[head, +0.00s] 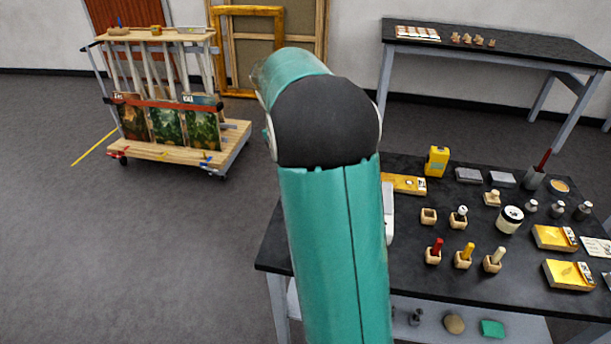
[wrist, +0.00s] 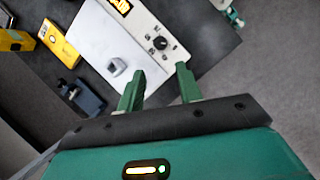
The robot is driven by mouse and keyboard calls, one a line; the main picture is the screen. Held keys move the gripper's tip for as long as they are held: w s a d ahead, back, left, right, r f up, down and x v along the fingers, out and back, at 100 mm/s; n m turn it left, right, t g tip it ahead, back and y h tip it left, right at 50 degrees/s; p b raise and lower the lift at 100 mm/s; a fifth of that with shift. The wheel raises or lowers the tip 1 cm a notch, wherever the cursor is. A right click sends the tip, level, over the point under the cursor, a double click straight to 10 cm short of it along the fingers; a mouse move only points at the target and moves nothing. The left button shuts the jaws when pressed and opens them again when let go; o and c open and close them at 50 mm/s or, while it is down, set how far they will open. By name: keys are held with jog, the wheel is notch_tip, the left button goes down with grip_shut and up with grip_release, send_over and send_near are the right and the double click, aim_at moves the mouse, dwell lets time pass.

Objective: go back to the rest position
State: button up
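My gripper (wrist: 160,70) shows in the wrist view with its two green fingers apart and nothing between them. It is over or near a white device (wrist: 105,38) with a black dial and a lit orange display; the height between them is hard to tell. In the head view my teal arm rises through the middle of the picture and bends away from me. My gripper itself is hidden in that view.
A black worktable (head: 410,270) at right carries small wooden blocks, jars, a yellow device (head: 436,161) and gold-coloured boxes. A wheeled wooden cart (head: 235,135) stands at back left. Another table (head: 500,52) is at back right. The floor at left is mostly clear.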

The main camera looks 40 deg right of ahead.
jog(key=shift+w+r, duration=0.1)
jog(key=shift+r, duration=0.2)
jog(key=shift+a, duration=0.1)
jog(key=s+a+r+t, duration=0.3)
jog(key=a, duration=0.4)
jog(key=s+a+r+t, duration=0.2)
jog(key=s+a+r, duration=0.1)
jog(key=a, duration=0.4)
jog(key=s+a+f+t, duration=0.1)
jog(key=s+a+t, duration=0.1)
jog(key=s+a, duration=0.3)
jog(key=s+a+f+t+y, duration=0.1)
jog(key=s+a+t, duration=0.2)
jog(key=s+a, duration=0.2)
jog(key=shift+s+a+f+m, duration=0.3)
jog(key=shift+a+m, duration=0.1)
jog(key=shift+a, duration=0.5)
